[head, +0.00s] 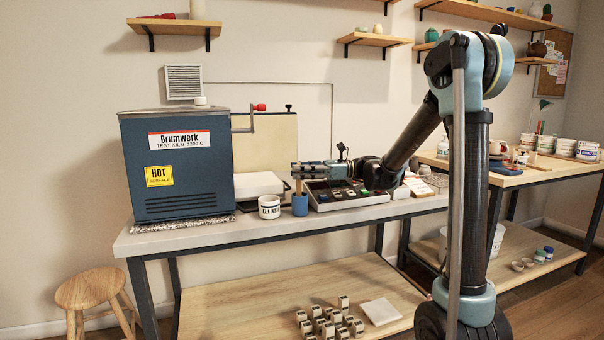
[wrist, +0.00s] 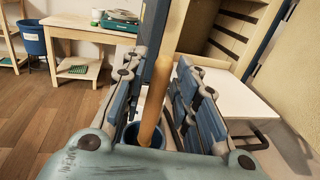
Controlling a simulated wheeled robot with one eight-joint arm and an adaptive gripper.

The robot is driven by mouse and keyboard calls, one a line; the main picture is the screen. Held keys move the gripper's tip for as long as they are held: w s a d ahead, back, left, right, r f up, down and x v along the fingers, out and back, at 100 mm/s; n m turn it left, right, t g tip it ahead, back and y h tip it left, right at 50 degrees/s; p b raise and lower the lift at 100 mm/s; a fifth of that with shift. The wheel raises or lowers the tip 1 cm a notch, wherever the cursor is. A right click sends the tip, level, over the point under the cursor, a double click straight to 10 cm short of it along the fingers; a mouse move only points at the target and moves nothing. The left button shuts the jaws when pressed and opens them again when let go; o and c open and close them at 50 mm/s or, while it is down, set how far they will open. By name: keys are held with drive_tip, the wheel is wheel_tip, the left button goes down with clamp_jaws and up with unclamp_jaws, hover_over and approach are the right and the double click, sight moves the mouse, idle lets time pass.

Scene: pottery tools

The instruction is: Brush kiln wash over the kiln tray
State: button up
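My gripper (head: 304,170) is level above the bench, its fingers on both sides of a wooden brush handle (wrist: 155,100). In the wrist view the fingers (wrist: 160,105) stand apart, with gaps beside the handle, so it looks open. The brush stands upright in a blue cup (head: 300,205); its bristles are hidden. A white jar of kiln wash (head: 269,207) stands just left of the cup. A pale slab that looks like the kiln tray (head: 258,185) lies before the open kiln; it also shows in the wrist view (wrist: 265,95).
The blue kiln (head: 178,165) with a HOT label fills the bench's left end. A dark case with a panel (head: 345,195) lies right of the cup. The bench front (head: 215,235) is clear. A stool (head: 92,290) stands at lower left.

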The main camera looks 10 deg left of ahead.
idle(0.3)
drive_tip(key=v, duration=1.2)
drive_tip(key=s+d+f+n+t+h, duration=0.4)
drive_tip(key=s+d+f+n+h, duration=0.3)
drive_tip(key=s+d+f, duration=0.5)
drive_tip(key=s+d+f+n+t+h, duration=0.4)
drive_tip(key=s+d+f+n+h, duration=0.3)
drive_tip(key=s+d, duration=0.8)
wheel_tip(320, 180, down, 6)
drive_tip(key=d+h, duration=0.2)
drive_tip(key=h, duration=0.1)
drive_tip(key=shift+s+r, duration=0.2)
drive_tip(key=shift+s+d+f, duration=0.1)
drive_tip(key=shift+d, duration=0.1)
drive_tip(key=shift+c, duration=0.6)
drive_tip(key=shift+d, duration=0.15)
